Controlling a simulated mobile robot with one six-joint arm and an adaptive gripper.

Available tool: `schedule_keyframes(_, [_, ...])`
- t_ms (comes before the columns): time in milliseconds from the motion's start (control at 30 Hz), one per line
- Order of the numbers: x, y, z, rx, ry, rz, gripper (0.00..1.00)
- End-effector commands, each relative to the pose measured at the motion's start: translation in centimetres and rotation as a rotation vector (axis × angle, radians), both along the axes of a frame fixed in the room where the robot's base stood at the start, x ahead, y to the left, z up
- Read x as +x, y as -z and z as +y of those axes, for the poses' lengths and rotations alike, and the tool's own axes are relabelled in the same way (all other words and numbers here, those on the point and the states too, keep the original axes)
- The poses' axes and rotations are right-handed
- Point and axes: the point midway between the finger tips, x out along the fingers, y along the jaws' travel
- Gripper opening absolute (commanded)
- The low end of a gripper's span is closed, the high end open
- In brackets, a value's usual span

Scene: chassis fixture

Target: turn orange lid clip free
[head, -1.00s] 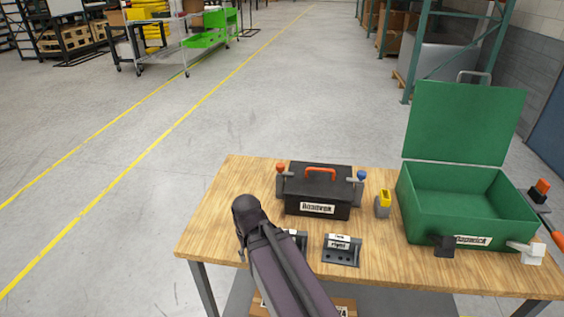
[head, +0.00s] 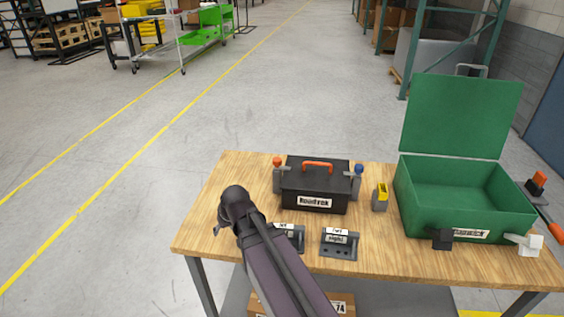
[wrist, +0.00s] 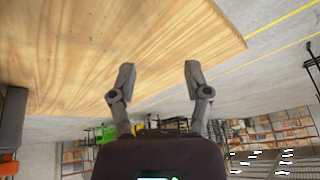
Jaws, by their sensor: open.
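A black box (head: 316,185) with an orange handle (head: 317,166) on its lid stands on the wooden table. An orange-knobbed clip (head: 277,163) is on its left side and a blue-knobbed clip (head: 359,170) on its right side. Both clips stand upright against the box. My gripper is open and empty in the wrist view (wrist: 158,78), with its fingers wide apart over the table's edge. In the head view my arm's end is left of the box, near the table's left side, apart from it; the fingers are mostly hidden there.
The wooden table (head: 215,232) bears two dark labelled blocks (head: 340,243) in front of the box. A yellow-and-grey item (head: 380,196) stands to its right. An open green case (head: 470,226) fills the right side. The table's far left is clear.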

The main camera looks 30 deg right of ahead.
Motion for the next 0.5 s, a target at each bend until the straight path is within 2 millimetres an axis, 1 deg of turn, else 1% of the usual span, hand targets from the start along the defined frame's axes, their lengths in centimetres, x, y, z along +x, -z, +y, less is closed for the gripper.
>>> schedule_keyframes(33, [1.9, -0.1, 0.6, 0.019, -0.017, -0.066, 0.63])
schedule_keyframes(200, [7.5, -1.9, 2.3, 0.076, -0.057, -0.313, 0.63])
schedule_keyframes(333, [11.3, -3.9, 3.1, 0.102, -0.061, -0.501, 0.63])
schedule_keyframes(500, [15.7, -6.8, 3.4, 0.113, -0.028, -0.738, 0.63])
